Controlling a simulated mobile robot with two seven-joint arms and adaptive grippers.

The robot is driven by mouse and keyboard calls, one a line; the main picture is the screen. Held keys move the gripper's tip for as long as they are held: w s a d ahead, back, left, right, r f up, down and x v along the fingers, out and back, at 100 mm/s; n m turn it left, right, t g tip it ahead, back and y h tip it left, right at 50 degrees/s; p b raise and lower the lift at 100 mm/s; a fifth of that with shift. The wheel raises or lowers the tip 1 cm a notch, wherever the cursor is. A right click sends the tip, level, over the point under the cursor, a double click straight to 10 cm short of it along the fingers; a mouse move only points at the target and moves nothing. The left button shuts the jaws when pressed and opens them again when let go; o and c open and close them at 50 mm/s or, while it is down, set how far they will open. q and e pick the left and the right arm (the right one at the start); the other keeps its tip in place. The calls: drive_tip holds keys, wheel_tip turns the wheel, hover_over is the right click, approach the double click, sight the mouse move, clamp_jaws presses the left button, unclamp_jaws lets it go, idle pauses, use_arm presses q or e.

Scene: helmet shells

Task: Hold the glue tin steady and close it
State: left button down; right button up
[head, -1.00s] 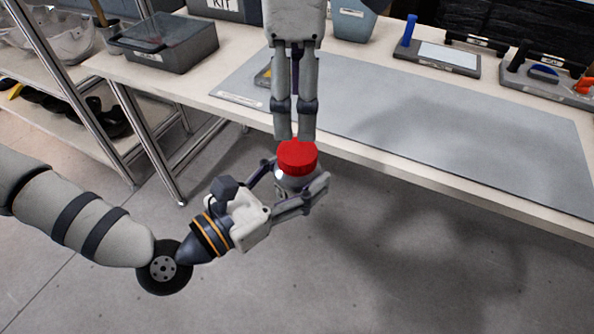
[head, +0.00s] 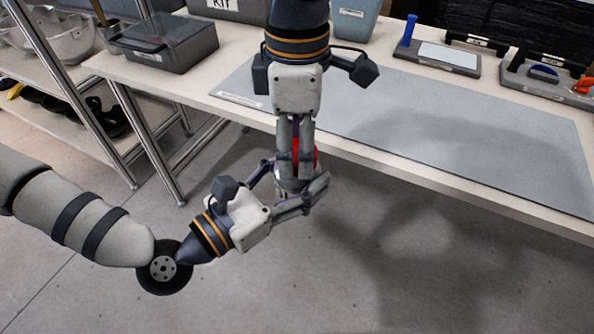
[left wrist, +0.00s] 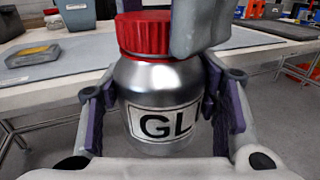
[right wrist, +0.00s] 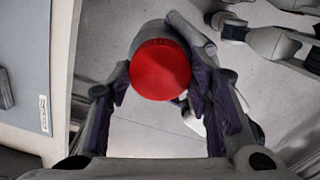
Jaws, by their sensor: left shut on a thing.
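The glue tin (left wrist: 165,100) is a silver, upright jar with a white label reading "GL". My left gripper (head: 299,182) is shut on its body from both sides, in the air in front of the bench. The red ridged lid (left wrist: 143,35) sits on top of the tin; I cannot tell how tight it is. My right gripper (head: 296,170) points down over the lid, with one finger on each side. In the right wrist view the lid (right wrist: 160,70) shows between these fingers with slim gaps, so they look open. In the head view the fingers hide most of the lid.
The bench (head: 425,178) with a grey mat (head: 440,130) is behind the grippers. A dark lidded box (head: 165,42) is at its left, and tool trays (head: 436,57) stand at the back right. A metal shelf (head: 60,85) is on the left. Open floor lies in front.

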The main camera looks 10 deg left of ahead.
drive_tip(key=c, duration=0.5)
drive_tip(key=o, duration=1.4)
drive_tip(key=shift+r, duration=0.1)
wheel_tip(320, 180, up, 12)
drive_tip(key=shift+f, duration=0.1)
